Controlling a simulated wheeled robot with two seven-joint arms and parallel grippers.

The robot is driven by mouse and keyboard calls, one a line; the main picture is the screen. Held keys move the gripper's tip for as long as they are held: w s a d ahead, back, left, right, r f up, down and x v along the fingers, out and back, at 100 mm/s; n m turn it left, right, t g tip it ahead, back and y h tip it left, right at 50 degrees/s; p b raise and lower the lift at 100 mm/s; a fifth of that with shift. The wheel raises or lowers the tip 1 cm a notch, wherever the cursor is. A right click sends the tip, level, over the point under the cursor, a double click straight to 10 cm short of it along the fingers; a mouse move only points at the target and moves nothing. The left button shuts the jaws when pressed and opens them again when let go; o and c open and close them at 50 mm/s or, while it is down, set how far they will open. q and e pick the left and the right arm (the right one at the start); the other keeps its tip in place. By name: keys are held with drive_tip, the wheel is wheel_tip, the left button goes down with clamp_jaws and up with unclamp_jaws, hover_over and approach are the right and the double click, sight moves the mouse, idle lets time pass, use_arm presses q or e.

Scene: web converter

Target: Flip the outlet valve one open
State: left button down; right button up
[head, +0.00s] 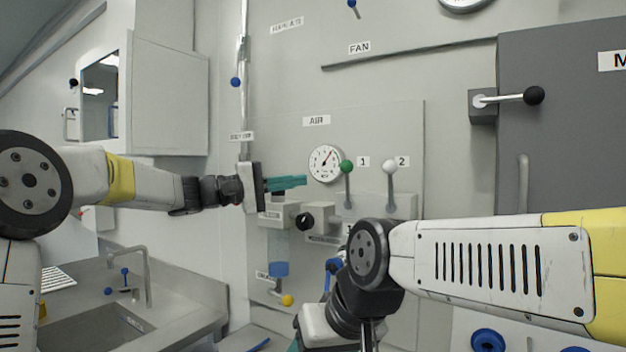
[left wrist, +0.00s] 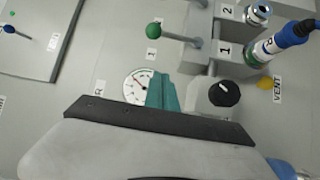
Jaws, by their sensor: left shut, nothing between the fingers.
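A lever with a green ball knob (head: 346,166) stands upright beside a label 1 on the wall panel. Its green knob also shows in the left wrist view (left wrist: 153,30). A second lever with a white ball knob (head: 389,166) stands to its right beside a label 2. My left gripper (head: 304,181) has teal fingers that are shut and empty. They lie left of the green-knob lever and slightly lower, apart from it in the picture. They also show in the left wrist view (left wrist: 160,90). My right gripper is mostly hidden below my right arm, with only a teal sliver showing.
A round gauge (head: 325,163) is on the panel under the AIR label, close to my left fingers. A black rotary knob (head: 305,221) sits below them. A blue-handled connector (left wrist: 265,45) shows in the left wrist view. A sink (head: 100,335) is at lower left.

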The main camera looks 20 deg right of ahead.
sight(347, 184)
use_arm(q)
drive_tip(key=shift+d, duration=0.1)
drive_tip(key=s+d, duration=0.3)
drive_tip(key=d, duration=0.5)
drive_tip(key=shift+d+r, duration=0.3)
drive_tip(key=shift+d, duration=0.1)
